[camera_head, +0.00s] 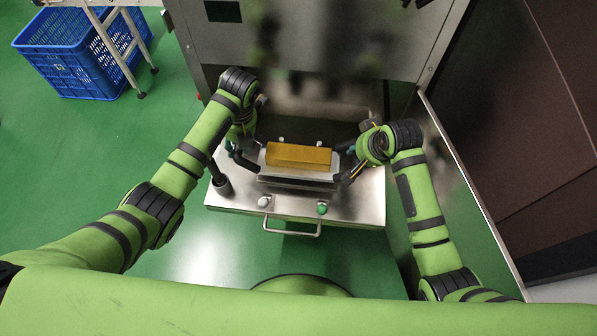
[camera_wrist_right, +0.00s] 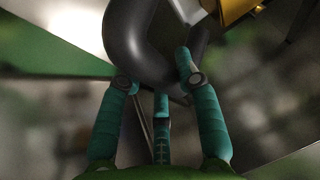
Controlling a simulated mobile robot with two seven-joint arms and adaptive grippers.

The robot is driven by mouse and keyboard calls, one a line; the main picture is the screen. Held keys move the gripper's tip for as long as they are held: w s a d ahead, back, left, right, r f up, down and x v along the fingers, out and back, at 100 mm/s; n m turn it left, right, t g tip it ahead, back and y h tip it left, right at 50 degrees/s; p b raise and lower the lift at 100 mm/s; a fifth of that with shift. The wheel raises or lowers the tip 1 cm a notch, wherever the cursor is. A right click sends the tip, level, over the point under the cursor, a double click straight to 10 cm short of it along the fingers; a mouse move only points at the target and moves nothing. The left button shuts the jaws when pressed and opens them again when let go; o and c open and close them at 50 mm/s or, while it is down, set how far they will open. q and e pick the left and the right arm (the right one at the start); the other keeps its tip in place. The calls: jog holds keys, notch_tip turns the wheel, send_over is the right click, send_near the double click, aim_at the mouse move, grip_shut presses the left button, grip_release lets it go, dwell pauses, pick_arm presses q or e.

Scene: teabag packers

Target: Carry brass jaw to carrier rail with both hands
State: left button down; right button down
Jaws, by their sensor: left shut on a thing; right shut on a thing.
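The brass jaw (camera_head: 299,156) is a gold block lying on a pale metal plate with a curved black handle at each end, above the steel table. Its gold corner also shows at the top of the right wrist view (camera_wrist_right: 236,9). My left gripper (camera_head: 235,150) is shut on the left handle, its fingers partly hidden by the wrist. My right gripper (camera_head: 350,150) is shut on the right handle; in the right wrist view its teal fingers (camera_wrist_right: 158,82) close around the black handle (camera_wrist_right: 128,32). I cannot tell which part is the carrier rail.
The steel table (camera_head: 340,205) has a front pull bar (camera_head: 291,233), a green button (camera_head: 322,209) and a pale knob (camera_head: 264,202). A black post (camera_head: 221,184) stands at its left. A steel machine (camera_head: 330,45) rises behind. A blue crate (camera_head: 75,55) sits on the floor far left.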

pick_arm(q)
jog(key=shift+w+a+f, duration=0.1)
pick_arm(e)
jog(key=shift+w+d+f, duration=0.1)
